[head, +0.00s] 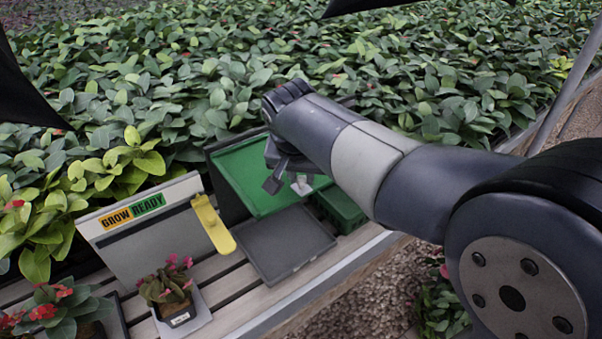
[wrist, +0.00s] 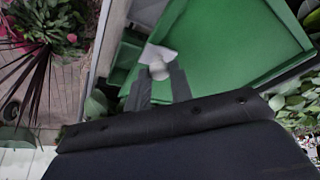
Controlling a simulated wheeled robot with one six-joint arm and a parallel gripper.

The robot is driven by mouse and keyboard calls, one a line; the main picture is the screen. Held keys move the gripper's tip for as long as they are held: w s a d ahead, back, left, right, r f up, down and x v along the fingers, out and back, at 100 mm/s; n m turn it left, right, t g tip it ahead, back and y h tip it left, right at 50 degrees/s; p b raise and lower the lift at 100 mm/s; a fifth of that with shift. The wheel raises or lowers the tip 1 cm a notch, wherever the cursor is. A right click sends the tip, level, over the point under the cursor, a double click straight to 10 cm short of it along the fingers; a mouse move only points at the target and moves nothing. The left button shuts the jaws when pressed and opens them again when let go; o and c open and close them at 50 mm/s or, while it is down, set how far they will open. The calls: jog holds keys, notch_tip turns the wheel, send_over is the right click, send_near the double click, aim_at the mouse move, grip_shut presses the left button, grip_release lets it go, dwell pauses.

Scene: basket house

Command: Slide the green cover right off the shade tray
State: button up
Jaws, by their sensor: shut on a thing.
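The green cover (head: 240,170) is a flat green panel with a raised rim, and it also shows in the wrist view (wrist: 225,55). It lies behind a dark grey shallow tray (head: 283,246), which looks uncovered; how far the two overlap I cannot tell. A pale knob (wrist: 158,66) stands at the cover's near edge. My gripper (wrist: 157,78) is shut on this knob, with one finger on each side. In the head view my gripper (head: 287,182) is over the cover's near right part, and my arm hides some of the cover's right side.
A green crate (head: 341,209) stands right of the grey tray. A grey board reading GROW READY with a yellow lever (head: 213,224) stands left. A potted pink-flowered plant (head: 170,287) is in front on the slatted bench (head: 230,284). Dense leafy plants fill the back.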

grip_shut()
